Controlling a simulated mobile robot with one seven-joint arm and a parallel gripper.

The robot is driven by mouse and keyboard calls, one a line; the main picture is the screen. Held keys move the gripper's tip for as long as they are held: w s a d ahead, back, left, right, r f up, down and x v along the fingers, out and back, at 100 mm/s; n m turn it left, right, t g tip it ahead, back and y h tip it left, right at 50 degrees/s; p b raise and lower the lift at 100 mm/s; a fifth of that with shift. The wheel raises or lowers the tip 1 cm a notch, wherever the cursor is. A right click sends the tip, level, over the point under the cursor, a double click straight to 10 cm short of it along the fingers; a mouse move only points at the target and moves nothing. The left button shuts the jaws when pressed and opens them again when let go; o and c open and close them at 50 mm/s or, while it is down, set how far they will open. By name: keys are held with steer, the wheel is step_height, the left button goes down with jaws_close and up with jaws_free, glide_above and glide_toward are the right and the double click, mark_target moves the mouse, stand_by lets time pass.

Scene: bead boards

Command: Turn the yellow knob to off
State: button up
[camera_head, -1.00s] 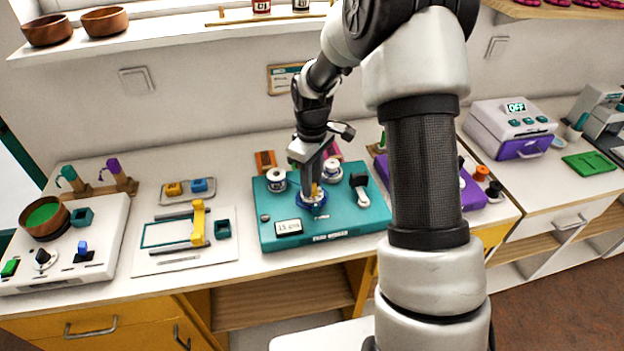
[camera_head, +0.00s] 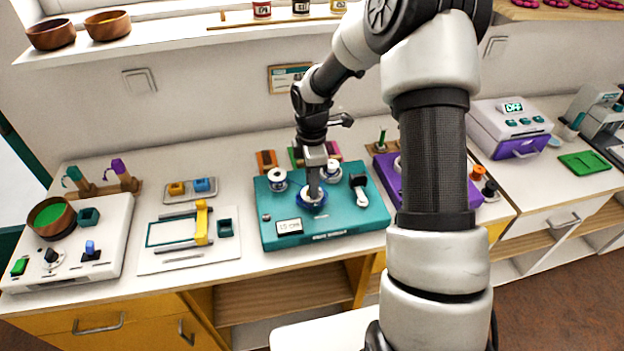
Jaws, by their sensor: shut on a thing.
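The teal board (camera_head: 345,220) lies on the white counter. A round blue dial (camera_head: 303,204) with a pale centre sits in its middle. My gripper (camera_head: 313,193) points down onto this dial. It is shut at the knob there, which its fingers cover. The yellow of the knob is hidden now, and its pointing direction cannot be read. A small display (camera_head: 289,226) on the board's front left reads what looks like 15 cm.
Two white spools (camera_head: 278,179) and a black-and-white lever (camera_head: 359,188) stand close around my gripper. A purple board (camera_head: 390,166) is to the right, partly behind my arm. A white board with a yellow-handled frame (camera_head: 202,222) lies to the left.

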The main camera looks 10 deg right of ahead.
steer(key=shift+w+n, duration=0.1)
steer(key=shift+n, duration=0.2)
steer(key=o, duration=1.1)
steer(key=shift+c, duration=0.2)
steer(key=shift+r, duration=0.15)
step_height(320, 180, up, 17)
steer(key=p, duration=0.1)
steer(key=shift+r, duration=0.15)
